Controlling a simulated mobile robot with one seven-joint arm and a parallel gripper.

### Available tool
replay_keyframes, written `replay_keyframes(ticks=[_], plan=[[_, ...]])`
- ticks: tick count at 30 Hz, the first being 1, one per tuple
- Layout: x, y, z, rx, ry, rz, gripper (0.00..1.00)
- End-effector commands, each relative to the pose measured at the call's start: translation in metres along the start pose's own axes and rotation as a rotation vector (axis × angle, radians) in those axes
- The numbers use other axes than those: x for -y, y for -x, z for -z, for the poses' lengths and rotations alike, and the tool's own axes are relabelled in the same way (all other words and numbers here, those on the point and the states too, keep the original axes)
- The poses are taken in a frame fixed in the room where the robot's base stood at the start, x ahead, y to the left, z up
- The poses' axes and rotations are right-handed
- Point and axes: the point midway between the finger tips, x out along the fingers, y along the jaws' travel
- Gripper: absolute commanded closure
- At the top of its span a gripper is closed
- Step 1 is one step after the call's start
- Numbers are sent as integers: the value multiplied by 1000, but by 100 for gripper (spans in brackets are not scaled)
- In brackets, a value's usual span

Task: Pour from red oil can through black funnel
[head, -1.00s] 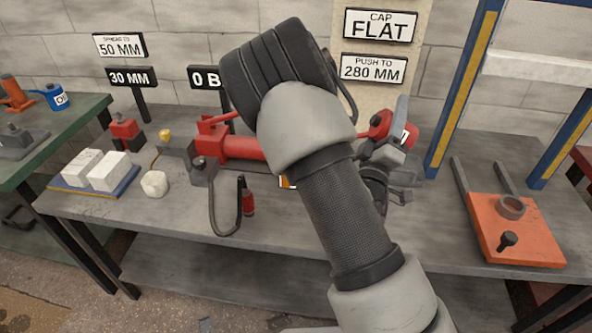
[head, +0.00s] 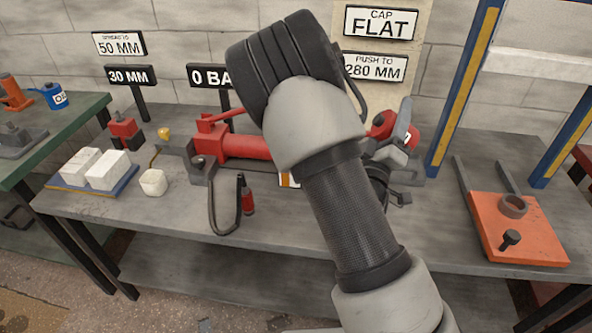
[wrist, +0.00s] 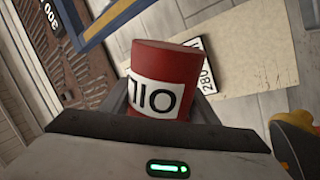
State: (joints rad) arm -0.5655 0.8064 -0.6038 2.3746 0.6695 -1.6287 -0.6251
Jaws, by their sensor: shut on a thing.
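The red oil can (wrist: 165,60) stands between the two fingers of my gripper (head: 398,147) in the wrist view, and the gripper is shut on it. Its white label with black letters reads upside down there. In the head view a small red part of the can with a bit of label (head: 412,137) shows past my grey gripper, above the right part of the bench. How far the can is tilted is hard to tell. I cannot make out the black funnel; my arm hides the middle of the bench.
A red hydraulic cylinder (head: 248,146) lies on the grey bench (head: 290,222), with a hose (head: 212,212) in front. White blocks (head: 108,170) sit at the left. An orange plate (head: 525,240) and a blue-yellow post (head: 464,90) stand at the right. Signs stand behind.

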Motion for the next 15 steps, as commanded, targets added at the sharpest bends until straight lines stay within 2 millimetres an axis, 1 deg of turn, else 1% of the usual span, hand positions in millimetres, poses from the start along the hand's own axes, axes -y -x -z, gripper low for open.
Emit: replay_keyframes(ticks=[3,15], plan=[[2,1,-4,15,-32,-3,100],[4,2,-7,27,-61,-2,100]])
